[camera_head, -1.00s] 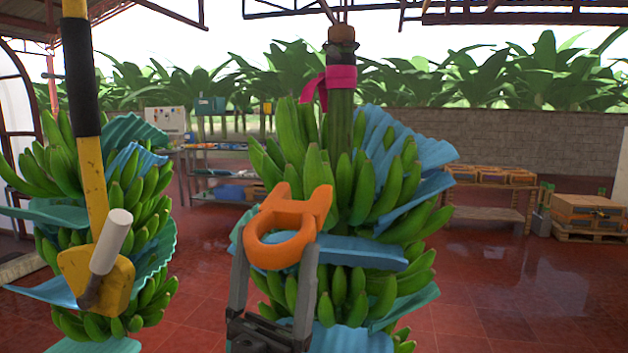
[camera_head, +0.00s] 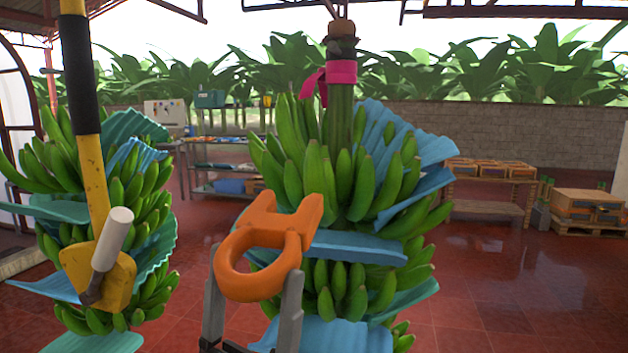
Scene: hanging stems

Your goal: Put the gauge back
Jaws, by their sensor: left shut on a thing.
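The gauge (camera_head: 283,222), an orange piece with a ring and a two-pronged fork end, is held up in front of the middle banana stem. My left gripper (camera_head: 254,287) is shut on the gauge, with one grey finger on each side of its ring. The gauge tilts a little, fork end up and to the right. It hides part of the green bananas (camera_head: 318,180) and blue sheets behind it; I cannot tell how far it is from them. My right gripper is not in view.
A second banana stem (camera_head: 150,205) hangs at the left, behind a yellow and black pole (camera_head: 91,170) with a yellow box and white handle. A shelf table (camera_head: 222,143) stands behind. Crates (camera_head: 590,208) sit at the far right. Red floor is clear on the right.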

